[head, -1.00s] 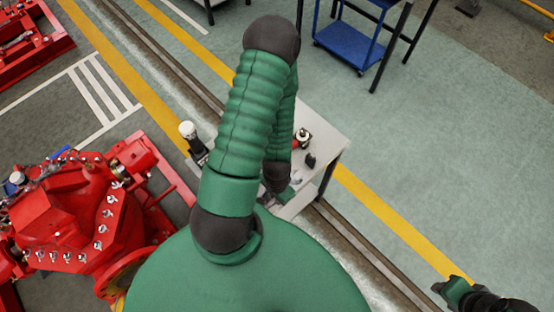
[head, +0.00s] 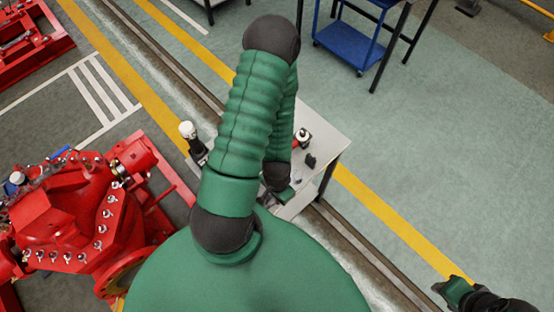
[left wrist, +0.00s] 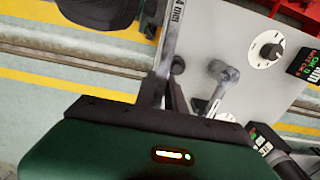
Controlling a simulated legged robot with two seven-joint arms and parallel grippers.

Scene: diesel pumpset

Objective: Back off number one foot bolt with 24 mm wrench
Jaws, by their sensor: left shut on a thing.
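In the left wrist view my left gripper (left wrist: 163,88) is shut on a grey flat wrench (left wrist: 175,35) with "4 mm" readable on its shank. The wrench stands up from the fingers and runs out of the top of the picture; its far end is not in view. In the head view my left arm reaches over the white bench and hides the fingers and wrench. The red pumpset (head: 70,210) stands at the lower left, away from the gripper. I cannot make out which fastener is the number one foot bolt. My right gripper (head: 440,289) is small at the lower right edge, its jaws unclear.
The white bench (head: 325,130) holds small items. A blue trolley (head: 348,45) stands at the back. Floor at right is clear.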

